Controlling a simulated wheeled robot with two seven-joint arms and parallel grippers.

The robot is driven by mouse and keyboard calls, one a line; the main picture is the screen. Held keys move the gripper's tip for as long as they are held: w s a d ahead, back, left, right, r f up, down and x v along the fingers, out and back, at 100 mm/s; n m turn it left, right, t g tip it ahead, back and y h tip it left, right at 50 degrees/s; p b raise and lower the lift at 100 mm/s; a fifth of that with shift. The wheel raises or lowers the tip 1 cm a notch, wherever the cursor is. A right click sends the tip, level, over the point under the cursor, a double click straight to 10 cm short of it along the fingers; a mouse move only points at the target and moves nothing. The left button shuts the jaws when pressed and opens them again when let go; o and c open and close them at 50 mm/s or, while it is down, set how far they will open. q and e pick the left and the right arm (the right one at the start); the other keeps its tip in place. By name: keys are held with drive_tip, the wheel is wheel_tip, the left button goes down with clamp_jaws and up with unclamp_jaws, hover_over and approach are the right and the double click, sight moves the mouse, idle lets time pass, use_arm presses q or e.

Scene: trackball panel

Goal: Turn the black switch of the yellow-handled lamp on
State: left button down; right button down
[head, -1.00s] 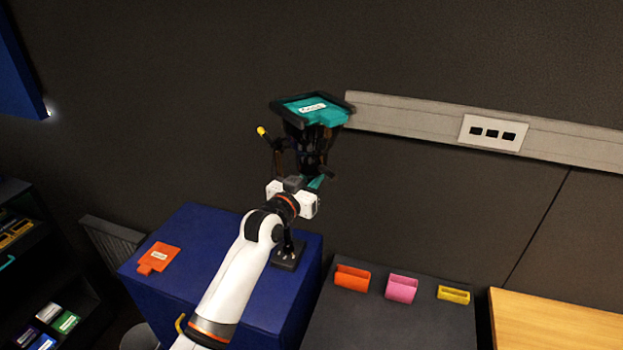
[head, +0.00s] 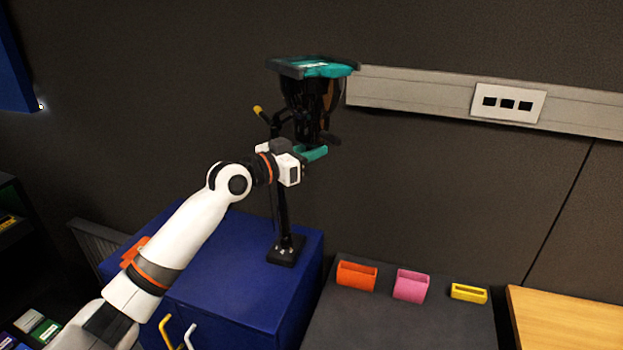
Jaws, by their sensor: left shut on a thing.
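The lamp stands on the blue cabinet on a black base (head: 286,251) with a thin black post. Its dark head (head: 312,108) has a black and teal top (head: 310,68). A black branch with a yellow handle tip (head: 258,110) sticks out at its left. My left gripper (head: 311,154) is just below the head, shut on a part there. A small teal piece shows at its jaws; I cannot tell whether it is the thing held. The black switch cannot be made out against the dark parts. My right gripper is out of view.
The blue cabinet (head: 225,290) has a yellow and a white handle in front. My left arm hides part of an orange piece (head: 133,248) on it. Orange (head: 356,276), pink (head: 411,286) and yellow (head: 469,293) bins stand on the dark bench. The wall rail (head: 420,90) runs behind.

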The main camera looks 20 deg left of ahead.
use_arm(q)
drive_tip(key=m+g+h+b, duration=0.1)
drive_tip(key=b, duration=0.2)
drive_tip(key=m+g+h+b, duration=0.1)
drive_tip(key=h+b, duration=0.1)
drive_tip(key=b, duration=0.1)
drive_tip(key=m+g+h+b, duration=0.1)
drive_tip(key=g+b, duration=0.1)
drive_tip(key=b, duration=0.1)
drive_tip(key=shift+f+m, duration=0.25)
drive_tip(key=shift+m, duration=0.15)
drive_tip(key=shift+r+m+g+h+b, duration=0.2)
drive_tip(key=shift+m+g+h+b, duration=0.2)
drive_tip(key=shift+m+g+h, duration=0.4)
drive_tip(key=shift+r+m+g+h, duration=0.15)
drive_tip(key=shift+m+g+h, duration=0.4)
drive_tip(key=shift+g, duration=0.45)
drive_tip(key=shift+m+g+h+p, duration=0.35)
drive_tip(key=shift+m+g, duration=0.3)
drive_tip(key=shift+g, duration=0.45)
drive_tip(key=c, duration=1.3)
unclamp_jaws()
